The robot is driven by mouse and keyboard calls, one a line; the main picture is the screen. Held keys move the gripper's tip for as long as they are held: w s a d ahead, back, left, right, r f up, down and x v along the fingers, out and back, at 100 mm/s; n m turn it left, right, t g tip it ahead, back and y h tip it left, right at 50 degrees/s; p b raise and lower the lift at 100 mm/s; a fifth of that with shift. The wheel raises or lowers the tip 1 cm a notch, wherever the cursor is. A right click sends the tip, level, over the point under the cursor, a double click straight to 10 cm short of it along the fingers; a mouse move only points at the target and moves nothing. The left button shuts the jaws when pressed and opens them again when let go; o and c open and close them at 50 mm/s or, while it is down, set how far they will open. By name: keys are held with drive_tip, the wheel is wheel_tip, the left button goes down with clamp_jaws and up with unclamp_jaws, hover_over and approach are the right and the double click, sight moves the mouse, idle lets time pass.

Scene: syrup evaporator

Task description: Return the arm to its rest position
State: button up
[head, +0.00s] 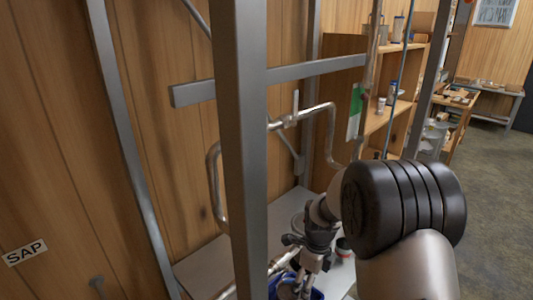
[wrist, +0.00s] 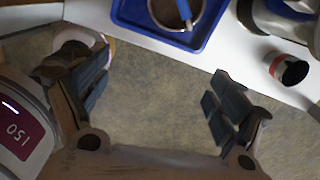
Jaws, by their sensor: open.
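My gripper (head: 312,262) hangs low in the head view, above the white bench surface, with my arm reaching in from the lower right. In the wrist view my gripper (wrist: 165,88) has its two dark fingers wide apart, with nothing between them. In the head view the tray is mostly hidden behind the gripper.
A small red-and-white cup (wrist: 287,68) stands on the white surface at right, near a metal vessel (wrist: 268,20). In the head view a grey upright post (head: 243,150) and a crossbar (head: 270,78) stand near my arm.

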drive_tip(key=s+r+n+t+b, duration=0.2)
drive_tip(key=s+r+n+b, duration=0.3)
drive_tip(key=s+r+n, duration=0.7)
drive_tip(key=s+n+t+b, duration=0.2)
drive_tip(key=s+n+b, duration=0.2)
drive_tip(key=s+n, duration=0.9)
drive_tip(key=shift+s+r, duration=0.35)
drive_tip(key=shift+s, duration=0.6)
